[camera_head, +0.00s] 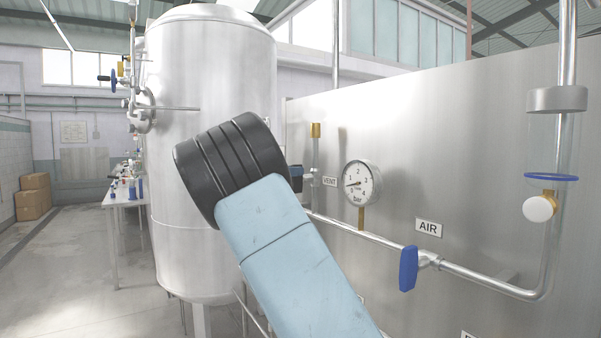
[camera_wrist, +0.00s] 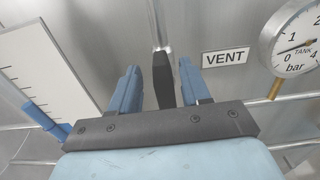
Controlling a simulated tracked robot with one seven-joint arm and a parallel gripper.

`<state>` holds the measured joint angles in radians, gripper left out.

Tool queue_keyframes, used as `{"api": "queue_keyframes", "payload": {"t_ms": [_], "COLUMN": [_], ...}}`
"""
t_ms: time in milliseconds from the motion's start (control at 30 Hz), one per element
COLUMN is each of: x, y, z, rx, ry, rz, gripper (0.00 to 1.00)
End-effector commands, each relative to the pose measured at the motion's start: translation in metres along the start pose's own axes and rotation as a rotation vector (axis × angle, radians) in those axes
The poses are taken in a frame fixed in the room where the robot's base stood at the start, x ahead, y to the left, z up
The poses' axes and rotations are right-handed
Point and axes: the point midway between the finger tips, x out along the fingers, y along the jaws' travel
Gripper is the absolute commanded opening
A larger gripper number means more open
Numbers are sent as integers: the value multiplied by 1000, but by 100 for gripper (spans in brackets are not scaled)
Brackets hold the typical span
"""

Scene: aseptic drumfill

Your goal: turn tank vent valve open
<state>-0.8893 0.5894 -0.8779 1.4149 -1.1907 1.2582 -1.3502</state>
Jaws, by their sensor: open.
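In the wrist view the vent valve's dark handle (camera_wrist: 164,85) stands between the two blue fingers of my gripper (camera_wrist: 159,67). The fingers are open, with a gap visible on each side of the handle. A bright metal stem shows above the handle's far end. The VENT label (camera_wrist: 226,57) is on the steel panel just right of the fingers. In the head view the VENT label (camera_head: 330,181) shows right of my wrist, which hides most of the gripper and the valve.
A tank pressure gauge (camera_wrist: 296,45) is right of the label. A white scale (camera_wrist: 40,60) and a blue handle (camera_wrist: 45,122) are at left. In the head view, a blue AIR valve handle (camera_head: 408,269) hangs on a pipe near the AIR label (camera_head: 429,228). A large tank (camera_head: 210,70) stands behind.

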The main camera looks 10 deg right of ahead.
Motion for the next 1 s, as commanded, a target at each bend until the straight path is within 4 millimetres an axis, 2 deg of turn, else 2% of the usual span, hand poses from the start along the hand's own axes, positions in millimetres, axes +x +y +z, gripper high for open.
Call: {"api": "queue_keyframes", "payload": {"t_ms": [33,200,433,633,1000], "x": [-12,-45,-80,-92,-94], "y": [0,1,2,2,1], "z": [0,0,0,0,0], "rx": [0,0,0,0,0], "ry": [0,0,0,-1,-1], "rz": [2,2,2,1,0], "gripper": [47,47,47,47,47]}}
